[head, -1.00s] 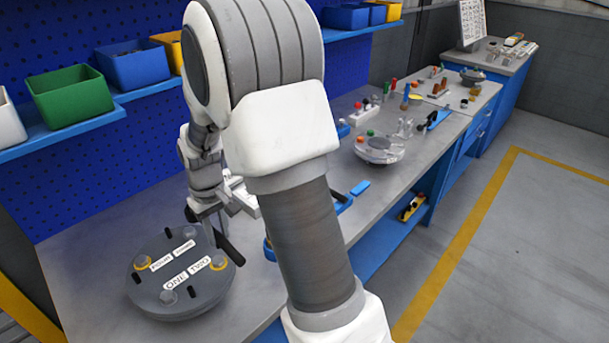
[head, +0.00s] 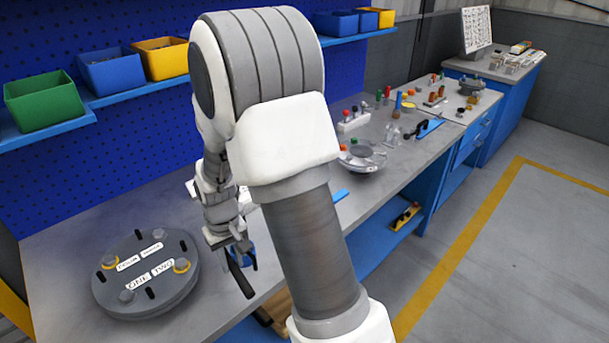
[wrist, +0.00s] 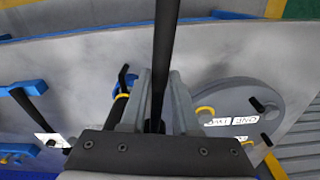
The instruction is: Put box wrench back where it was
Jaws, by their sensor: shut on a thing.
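My gripper (head: 228,240) is shut on the box wrench (head: 238,278), a long black bar, and holds it over the front part of the bench, right of the round flanged shell. In the wrist view, the wrench (wrist: 166,50) runs up the picture from between the fingers (wrist: 157,95). A blue holder (head: 251,257) shows partly behind my gripper. In the wrist view, a small blue holder (wrist: 121,84) with a black piece is just left of the fingers. Another blue holder (wrist: 30,88) with a black tool is at far left. Which holder belongs to the wrench I cannot tell.
The grey flanged shell (head: 145,277) with bolts, yellow rings and labels stands at the bench's left end. Bins (head: 110,72) line a shelf on the blue pegboard behind. Small parts and a round grey fixture (head: 361,158) lie further along. My arm hides the bench middle.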

